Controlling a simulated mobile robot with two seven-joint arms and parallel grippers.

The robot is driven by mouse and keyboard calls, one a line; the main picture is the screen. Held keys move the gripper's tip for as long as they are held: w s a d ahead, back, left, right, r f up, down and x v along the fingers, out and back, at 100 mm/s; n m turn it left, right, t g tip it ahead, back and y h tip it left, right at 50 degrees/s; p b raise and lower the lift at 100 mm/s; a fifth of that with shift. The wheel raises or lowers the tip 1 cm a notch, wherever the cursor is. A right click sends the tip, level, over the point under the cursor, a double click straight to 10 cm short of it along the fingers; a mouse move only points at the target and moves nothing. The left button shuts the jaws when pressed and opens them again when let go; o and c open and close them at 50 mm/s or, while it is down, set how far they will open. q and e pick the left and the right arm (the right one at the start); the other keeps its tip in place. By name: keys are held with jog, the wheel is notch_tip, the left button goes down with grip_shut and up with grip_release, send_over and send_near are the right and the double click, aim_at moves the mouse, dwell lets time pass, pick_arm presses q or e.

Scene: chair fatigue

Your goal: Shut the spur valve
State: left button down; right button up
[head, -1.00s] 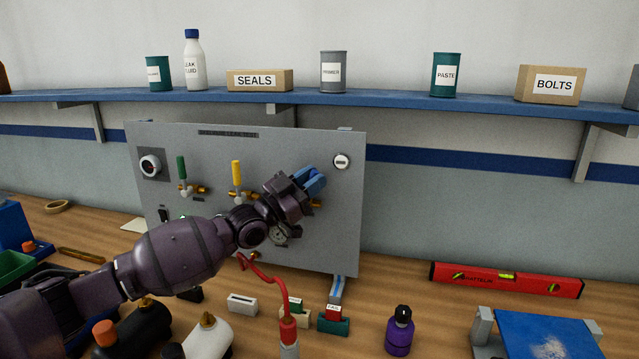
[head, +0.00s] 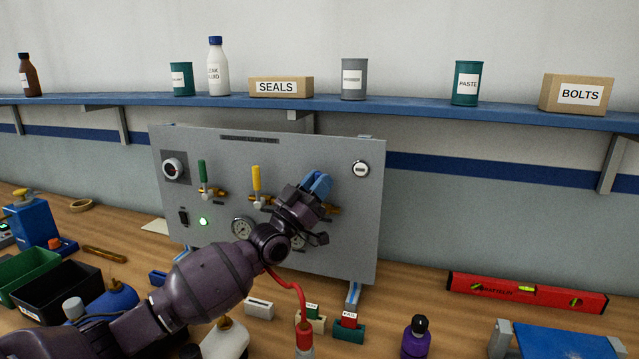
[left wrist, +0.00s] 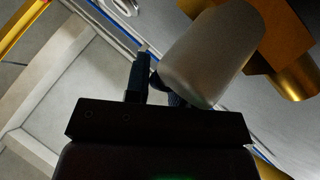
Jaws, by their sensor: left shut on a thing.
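A grey test panel (head: 350,245) stands upright on the bench. It carries a green-handled valve (head: 202,172) and a yellow-handled valve (head: 256,178), both with handles upright. To their right, my left gripper (head: 318,184) is at a third valve, whose brass fitting (head: 332,209) shows beside the fingers. The left gripper is shut on that valve's handle, which the fingers mostly hide. In the left wrist view, a grey rounded valve part (left wrist: 210,55) and brass fitting (left wrist: 272,40) are close to my fingers. My right gripper is not in view.
A blue shelf (head: 420,112) with cans, bottles and boxes runs above the panel. Dark bins (head: 62,285) are at left.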

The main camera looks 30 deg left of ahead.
pick_arm(q)
jog(key=c, duration=1.2)
grip_release()
jog(key=shift+c, duration=0.2)
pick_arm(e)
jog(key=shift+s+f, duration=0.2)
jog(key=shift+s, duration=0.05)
pick_arm(q)
jog(key=shift+f, duration=0.1)
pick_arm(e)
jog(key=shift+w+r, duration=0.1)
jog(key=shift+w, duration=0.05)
pick_arm(q)
jog(key=shift+s+a+f, duration=0.1)
jog(key=shift+s+f, duration=0.1)
jog(key=shift+s, duration=0.05)
jog(key=s+a+f+p, duration=0.1)
jog(key=s+a+p, duration=0.3)
jog(key=s, duration=0.9)
jog(key=shift+a+f+p, duration=0.15)
jog(key=shift+a+p, duration=0.05)
jog(key=shift+p, duration=0.1)
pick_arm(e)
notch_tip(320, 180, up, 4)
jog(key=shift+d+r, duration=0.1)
